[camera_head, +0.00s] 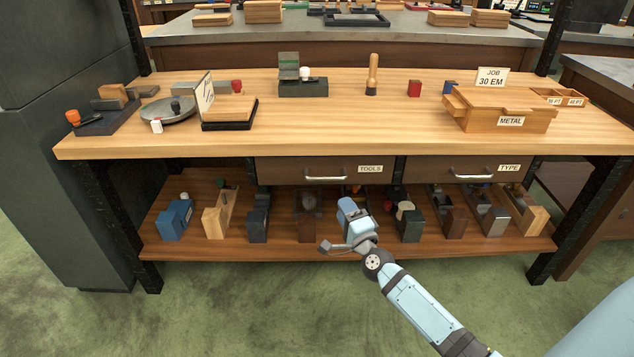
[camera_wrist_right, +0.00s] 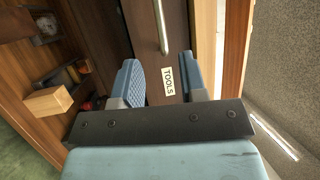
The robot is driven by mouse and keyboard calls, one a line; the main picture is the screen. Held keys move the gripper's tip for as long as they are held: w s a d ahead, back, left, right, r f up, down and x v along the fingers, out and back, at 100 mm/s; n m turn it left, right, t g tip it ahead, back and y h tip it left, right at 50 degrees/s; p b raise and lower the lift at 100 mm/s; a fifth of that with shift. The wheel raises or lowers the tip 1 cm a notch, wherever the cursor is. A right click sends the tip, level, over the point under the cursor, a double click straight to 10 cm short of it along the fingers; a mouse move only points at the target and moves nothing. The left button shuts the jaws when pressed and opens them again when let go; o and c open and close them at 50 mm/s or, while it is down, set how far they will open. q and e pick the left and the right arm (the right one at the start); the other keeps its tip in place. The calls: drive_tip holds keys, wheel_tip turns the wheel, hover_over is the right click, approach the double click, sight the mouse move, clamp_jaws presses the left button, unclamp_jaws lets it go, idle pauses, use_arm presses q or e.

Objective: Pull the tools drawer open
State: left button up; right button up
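The tools drawer (camera_head: 285,170) is shut under the front of the wooden bench, with a silver bar handle (camera_head: 326,177) and a "TOOLS" label (camera_head: 370,169). In the right wrist view the label (camera_wrist_right: 168,80) shows between the fingers, and part of the handle (camera_wrist_right: 160,25) shows beyond the fingertips. My right gripper (camera_head: 347,204) is open and empty, in front of and below the drawer, to the right of the handle and apart from it. My left gripper is not in view.
The type drawer (camera_head: 450,172) is shut on the right. A lower shelf (camera_head: 270,247) holds several blocks and tools close around my right gripper. The benchtop (camera_head: 330,125) carries a metal type box (camera_head: 500,115) and other items. The floor in front is clear.

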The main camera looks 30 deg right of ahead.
sight(326, 178)
drive_tip(key=b+x, duration=0.2)
drive_tip(key=x, duration=1)
drive_tip(key=shift+a, duration=0.1)
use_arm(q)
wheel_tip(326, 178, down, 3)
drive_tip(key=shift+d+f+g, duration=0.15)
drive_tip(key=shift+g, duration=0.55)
use_arm(e)
clamp_jaws()
